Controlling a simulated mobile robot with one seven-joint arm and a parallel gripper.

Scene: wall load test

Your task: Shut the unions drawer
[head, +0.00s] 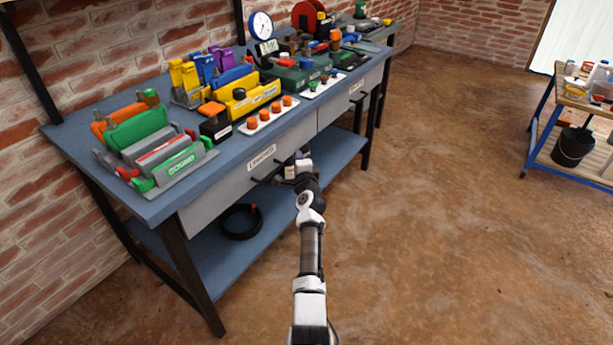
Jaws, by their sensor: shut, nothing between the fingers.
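The workbench has two grey drawers under its blue top. The left drawer (222,190) has a white label (262,157) whose small text I cannot read with certainty, and a dark handle (268,174). The right drawer (338,104) has its own label and dark handle and looks closed. I cannot tell for sure how far the left drawer stands out. My gripper (294,165) is shut and empty, at the right part of the left drawer's front, close to its handle. Whether it touches the drawer is unclear, as my arm hides part of that area.
The bench top (170,207) carries several colored clamps, blocks and a white tray (268,117) with orange pieces. A dark coil (241,222) lies on the lower shelf. A wooden cart (571,101) and black bucket (573,146) stand at right. The brown floor between is clear.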

